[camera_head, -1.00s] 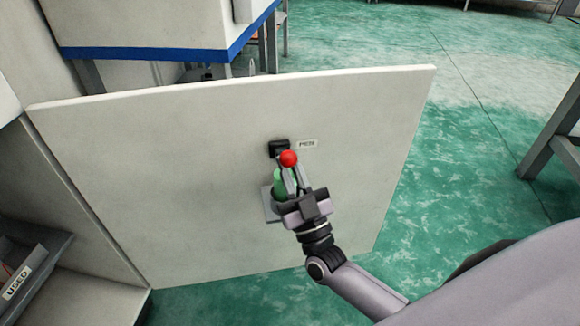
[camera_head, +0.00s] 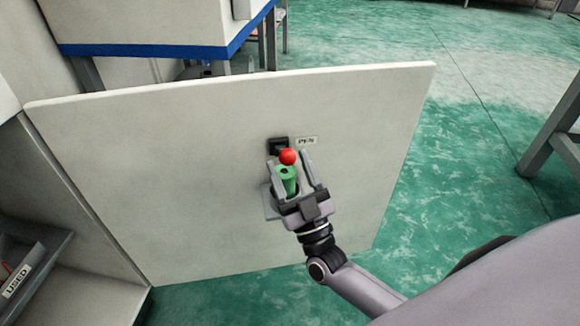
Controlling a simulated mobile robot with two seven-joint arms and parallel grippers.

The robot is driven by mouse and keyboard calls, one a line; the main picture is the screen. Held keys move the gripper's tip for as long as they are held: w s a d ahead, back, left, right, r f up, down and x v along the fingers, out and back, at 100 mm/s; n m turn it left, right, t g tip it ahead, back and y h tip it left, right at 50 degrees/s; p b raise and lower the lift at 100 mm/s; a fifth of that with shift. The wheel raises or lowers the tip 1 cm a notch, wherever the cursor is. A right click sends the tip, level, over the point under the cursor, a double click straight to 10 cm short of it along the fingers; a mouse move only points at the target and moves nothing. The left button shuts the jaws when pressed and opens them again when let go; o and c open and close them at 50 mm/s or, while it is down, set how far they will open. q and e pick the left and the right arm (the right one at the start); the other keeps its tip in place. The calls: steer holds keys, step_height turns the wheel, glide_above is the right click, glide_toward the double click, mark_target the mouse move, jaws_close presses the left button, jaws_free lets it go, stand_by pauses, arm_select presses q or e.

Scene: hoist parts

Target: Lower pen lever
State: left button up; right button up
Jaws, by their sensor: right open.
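The pen lever has a red ball knob (camera_head: 288,157) and a black mount (camera_head: 278,145) on the white panel (camera_head: 150,170). A small label (camera_head: 307,140) sits right of the mount. My right gripper (camera_head: 289,162) is open, with one finger on each side just below and around the knob, apart from it as far as I can tell. A green cylinder (camera_head: 287,182) shows between the fingers, on a grey bracket (camera_head: 269,203) partly hidden by the gripper. The lever's shaft is hardly visible. My left gripper is not in view.
A tray labelled USED (camera_head: 18,281) is at the lower left. A blue-edged white bench (camera_head: 150,50) stands behind the panel. Grey table legs (camera_head: 550,145) are at the right. Green floor (camera_head: 450,180) is open right of the panel.

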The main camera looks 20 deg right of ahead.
steer(key=v, duration=0.6)
steer(key=shift+s+f, duration=0.3)
steer(key=shift+d, duration=0.1)
